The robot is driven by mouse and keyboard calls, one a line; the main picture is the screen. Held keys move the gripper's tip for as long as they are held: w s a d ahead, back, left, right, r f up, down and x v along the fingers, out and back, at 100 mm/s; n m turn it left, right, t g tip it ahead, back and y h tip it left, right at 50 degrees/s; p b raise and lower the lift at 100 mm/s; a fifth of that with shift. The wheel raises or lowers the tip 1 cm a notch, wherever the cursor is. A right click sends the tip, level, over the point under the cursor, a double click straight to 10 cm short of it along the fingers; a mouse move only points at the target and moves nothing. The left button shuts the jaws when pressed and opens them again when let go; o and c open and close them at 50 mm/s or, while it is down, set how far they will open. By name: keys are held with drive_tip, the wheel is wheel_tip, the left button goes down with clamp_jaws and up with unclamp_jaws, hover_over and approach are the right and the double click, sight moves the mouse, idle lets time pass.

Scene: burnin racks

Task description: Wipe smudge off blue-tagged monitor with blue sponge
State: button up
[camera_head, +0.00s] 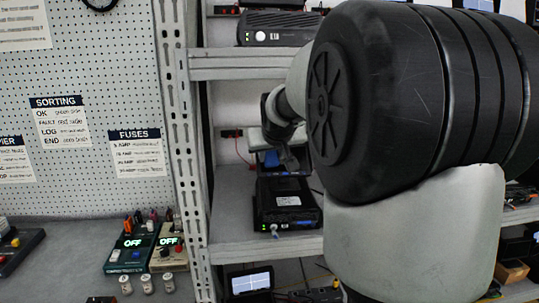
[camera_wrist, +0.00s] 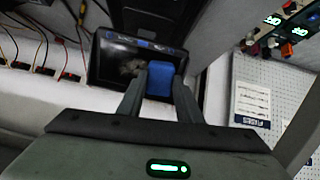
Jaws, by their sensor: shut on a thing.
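My gripper (camera_wrist: 160,88) is shut on the blue sponge (camera_wrist: 160,80), which sits between the fingertips in the wrist view. The monitor (camera_wrist: 108,60) is a dark screen in a black frame, just beyond the fingers. A greyish smudge (camera_wrist: 131,67) shows on its screen, left of the sponge. Blue marks (camera_wrist: 143,43) run along one edge of the frame. I cannot tell whether the sponge touches the screen. In the head view my gripper (camera_head: 277,160) is small and partly hidden by my arm, on the rack's middle shelf, with a bit of blue at its tip.
A black unit (camera_head: 287,203) with green lights stands on the middle shelf in front of the gripper. Another unit (camera_head: 278,28) is on the shelf above. The perforated rack post (camera_head: 178,130) stands close on the left. A lit screen (camera_head: 250,281) sits below.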

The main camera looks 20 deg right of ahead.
drive_tip(key=shift+r, duration=0.1)
drive_tip(key=shift+p+v, duration=0.35)
drive_tip(key=shift+v, duration=2.6)
drive_tip(key=shift+s, duration=0.1)
drive_tip(key=shift+v, duration=1.45)
drive_tip(key=shift+r, duration=0.15)
drive_tip(key=shift+b+x, duration=0.9)
drive_tip(key=shift+x, duration=2.65)
drive_tip(key=shift+b+x, duration=0.3)
drive_tip(key=shift+x, duration=0.8)
